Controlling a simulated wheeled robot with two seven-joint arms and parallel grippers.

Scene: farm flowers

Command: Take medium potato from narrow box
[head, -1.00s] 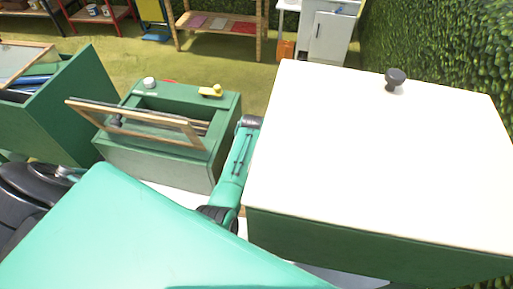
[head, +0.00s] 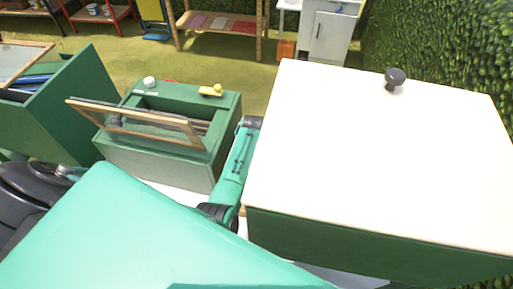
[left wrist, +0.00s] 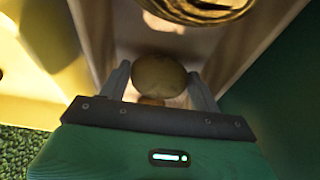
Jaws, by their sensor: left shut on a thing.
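In the left wrist view my left gripper (left wrist: 160,85) is shut on a round, brownish potato (left wrist: 160,75), with one finger on each side of it. The potato is between pale walls of a narrow box (left wrist: 93,30). A larger, ridged tan object (left wrist: 195,10) lies just beyond it, cut off by the top edge. A small orange-brown thing (left wrist: 151,101) shows below the potato, partly hidden. In the head view neither gripper can be seen.
In the head view a large green box with a white lid (head: 370,150) and dark knob (head: 395,79) fills the right. A green box with a tilted framed glass lid (head: 140,124) stands left of centre. Another green box (head: 75,110) is at far left. A hedge (head: 440,50) borders the right.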

